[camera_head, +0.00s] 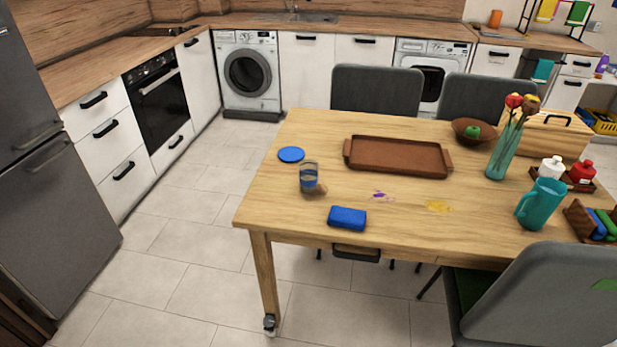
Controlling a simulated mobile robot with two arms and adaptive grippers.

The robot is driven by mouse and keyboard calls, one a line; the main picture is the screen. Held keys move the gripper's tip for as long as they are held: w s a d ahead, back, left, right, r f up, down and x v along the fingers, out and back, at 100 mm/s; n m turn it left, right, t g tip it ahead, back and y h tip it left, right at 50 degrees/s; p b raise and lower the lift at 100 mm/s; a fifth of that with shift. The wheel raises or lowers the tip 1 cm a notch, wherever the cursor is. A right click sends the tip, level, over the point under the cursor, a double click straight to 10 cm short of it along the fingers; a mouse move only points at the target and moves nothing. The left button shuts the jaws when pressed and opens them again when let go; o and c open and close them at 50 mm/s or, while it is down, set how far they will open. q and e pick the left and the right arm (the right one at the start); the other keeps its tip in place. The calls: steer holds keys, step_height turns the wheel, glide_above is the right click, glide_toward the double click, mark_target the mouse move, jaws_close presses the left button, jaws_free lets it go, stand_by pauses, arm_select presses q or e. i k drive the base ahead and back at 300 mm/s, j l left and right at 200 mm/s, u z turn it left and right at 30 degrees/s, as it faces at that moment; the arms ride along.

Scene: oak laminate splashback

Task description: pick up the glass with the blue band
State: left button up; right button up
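The glass with the blue band (309,178) stands upright on the wooden table (275,200), near its left end. It is clear, with a blue band around its middle. A round blue coaster (291,154) lies behind it and to the left, apart from it. A blue sponge-like block (347,217) lies in front of it and to the right. Neither of my grippers shows in the head view.
A brown tray (398,140) lies behind and right of the glass. A teal jug (541,203), a vase with flowers (506,145) and a bowl (474,132) stand further right. Purple (381,195) and yellow (438,206) stains mark the table. Grey chairs (545,290) stand around it; the floor at left is clear.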

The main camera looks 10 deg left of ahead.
mark_target(307, 168)
steer(key=i+j+z, duration=0.2)
steer(key=i+j, duration=0.2)
steer(key=j, duration=0.2)
steer(key=i+j+z, duration=0.1)
steer(key=j, duration=0.25)
steer(key=i+l, duration=0.05)
steer(key=i, duration=0.05)
